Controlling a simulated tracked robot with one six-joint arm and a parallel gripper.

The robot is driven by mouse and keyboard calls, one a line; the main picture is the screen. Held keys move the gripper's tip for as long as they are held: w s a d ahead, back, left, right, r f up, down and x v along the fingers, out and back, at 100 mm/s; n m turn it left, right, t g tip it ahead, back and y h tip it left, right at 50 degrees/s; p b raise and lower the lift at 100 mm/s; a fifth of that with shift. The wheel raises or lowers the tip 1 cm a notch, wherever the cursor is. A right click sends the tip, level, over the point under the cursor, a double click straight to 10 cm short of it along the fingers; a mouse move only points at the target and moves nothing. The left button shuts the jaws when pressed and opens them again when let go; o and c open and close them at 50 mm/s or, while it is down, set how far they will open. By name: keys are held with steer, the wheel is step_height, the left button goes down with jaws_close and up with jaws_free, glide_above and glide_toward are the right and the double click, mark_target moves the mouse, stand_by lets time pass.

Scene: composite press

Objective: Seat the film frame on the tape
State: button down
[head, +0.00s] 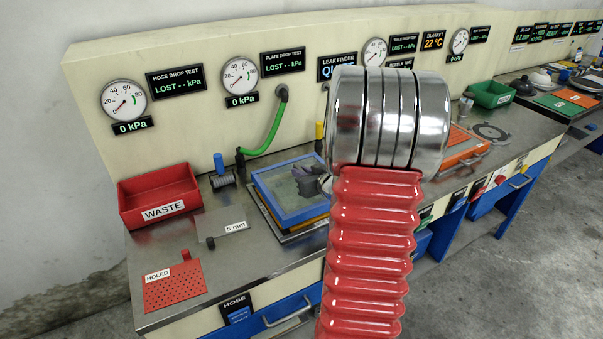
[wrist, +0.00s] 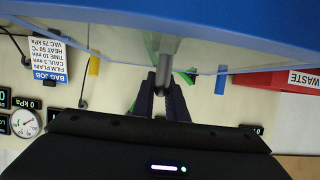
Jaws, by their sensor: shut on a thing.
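The film frame (head: 304,218) is a blue rectangle with clear film across it, over the plate stack left of my arm in the head view. In the wrist view its blue body (wrist: 190,20) fills the top. My gripper (head: 308,178) is over the film, partly hidden by my arm. In the wrist view my gripper (wrist: 162,84) is shut on a grey post, which I take as the frame's handle (wrist: 163,68). An orange-yellow edge shows under the frame; I cannot tell whether it is the tape or whether the frame touches it.
A red waste bin (head: 150,213), a 5 mm plate (head: 220,224) and a red holed sheet (head: 172,287) lie to the left. A green hose (head: 268,135) hangs behind the frame. Gauges line the back panel. My arm hides the bench right of the frame.

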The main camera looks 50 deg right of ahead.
steer(key=shift+f, duration=0.55)
stand_by(1.1)
steer(key=c, duration=1.7)
jaws_free()
steer(key=shift+f, duration=0.1)
steer(key=shift+s, duration=0.1)
steer(key=v, duration=1.3)
steer(key=shift+s+a, duration=0.1)
steer(key=shift+s, duration=0.2)
